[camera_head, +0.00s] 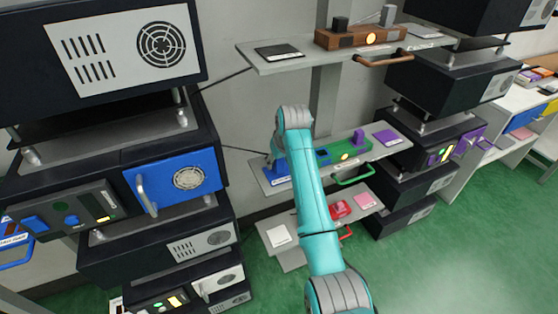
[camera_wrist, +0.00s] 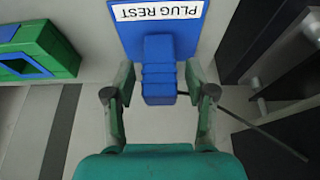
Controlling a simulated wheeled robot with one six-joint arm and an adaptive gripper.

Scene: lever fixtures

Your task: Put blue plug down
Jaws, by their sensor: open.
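The blue plug (camera_wrist: 158,68) is a ribbed block on the blue pad labelled PLUG REST (camera_wrist: 185,32) in the wrist view. My gripper (camera_wrist: 159,82) is open, with one finger on each side of the plug and a visible gap at the sides. The blue pad (camera_head: 279,182) also shows on the left end of the middle shelf in the head view, where my arm partly covers it. The gripper's fingers are hard to make out there. A green fixture (camera_wrist: 64,57) with a blue-edged opening shows at left in the wrist view.
The green fixture (camera_head: 334,154) sits on the middle shelf, with a purple block (camera_head: 359,138) and purple pad (camera_head: 386,137) to its right. A shelf above holds a brown unit (camera_head: 335,39). Dark cabinets (camera_head: 165,135) stand close on the left.

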